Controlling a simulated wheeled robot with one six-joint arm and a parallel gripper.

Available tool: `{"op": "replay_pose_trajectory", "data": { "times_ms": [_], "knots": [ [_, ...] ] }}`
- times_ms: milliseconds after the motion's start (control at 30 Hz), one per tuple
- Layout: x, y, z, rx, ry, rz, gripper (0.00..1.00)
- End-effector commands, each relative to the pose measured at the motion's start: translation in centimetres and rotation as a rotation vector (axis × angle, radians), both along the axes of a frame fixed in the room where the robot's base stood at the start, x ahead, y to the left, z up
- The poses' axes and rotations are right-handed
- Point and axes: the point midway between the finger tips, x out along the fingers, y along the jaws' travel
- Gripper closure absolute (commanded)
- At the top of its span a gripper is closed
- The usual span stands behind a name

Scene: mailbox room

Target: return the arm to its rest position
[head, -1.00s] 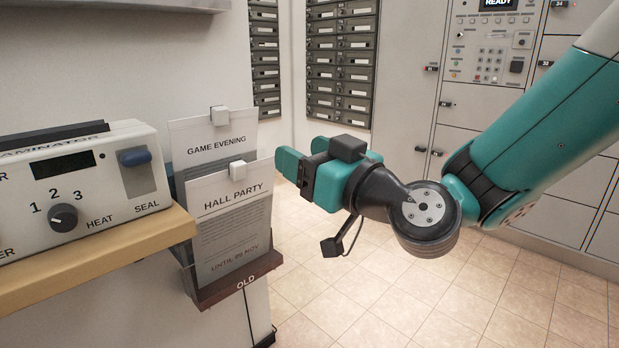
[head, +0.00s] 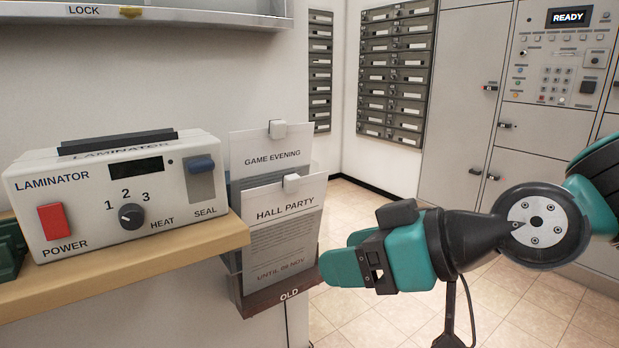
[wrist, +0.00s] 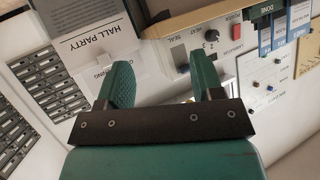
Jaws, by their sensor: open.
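My gripper (head: 345,268) is teal and black and stands in the air to the right of the OLD holder, in front of the tiled floor. In the wrist view my gripper (wrist: 163,85) shows two teal fingers spread apart with nothing between them. My arm reaches in from the right edge of the head view, its links bent. The HALL PARTY notice also shows in the wrist view (wrist: 95,40), beyond the left finger.
A white laminator (head: 95,215) with a red power switch sits on a wooden shelf (head: 140,265) at left. Mailboxes (head: 395,75) hang on the back wall. A locker panel (head: 560,70) reading READY is at right. Open floor lies between.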

Motion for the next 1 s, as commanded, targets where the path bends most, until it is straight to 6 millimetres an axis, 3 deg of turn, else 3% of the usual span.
{"op": "replay_pose_trajectory", "data": {
  "times_ms": [200, 467, 533, 767, 1000],
  "knots": [
    [-5.7, -3.8, -3.4, -0.278, 0.353, 0.016, 0.39],
    [-11.1, -9.2, -4.8, -0.539, 0.67, -0.092, 0.39],
    [-11.3, -9.4, -2.3, -0.55, 0.688, -0.099, 0.39],
    [-11.2, -9.4, 3.7, -0.548, 0.687, -0.096, 0.39],
    [-11.2, -9.4, 12.5, -0.548, 0.685, -0.093, 0.39]
  ]
}}
